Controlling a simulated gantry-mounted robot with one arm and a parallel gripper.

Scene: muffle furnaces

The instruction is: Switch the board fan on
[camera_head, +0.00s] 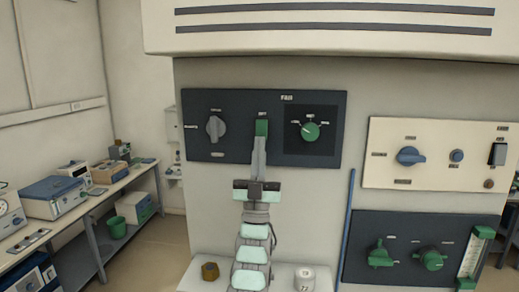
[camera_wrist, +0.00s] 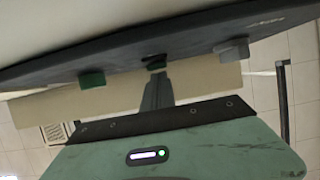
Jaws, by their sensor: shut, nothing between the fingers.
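The dark fan board (camera_head: 235,110) is mounted on the pale wall ahead, with a small FAN label at its top. It carries a grey knob (camera_head: 216,129) at left, a green switch (camera_head: 262,127) in the middle and a green knob (camera_head: 310,131) at right. My gripper (camera_head: 260,140) is shut and empty, its fingertips right at the lower part of the green switch.
A cream panel (camera_head: 435,135) with a blue knob and a black switch is at right. A dark panel (camera_head: 400,225) with green knobs is below it. A white ledge (camera_head: 228,280) bears a brown pot (camera_head: 210,271) and a white jar (camera_head: 304,277). A bench with instruments stands at left.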

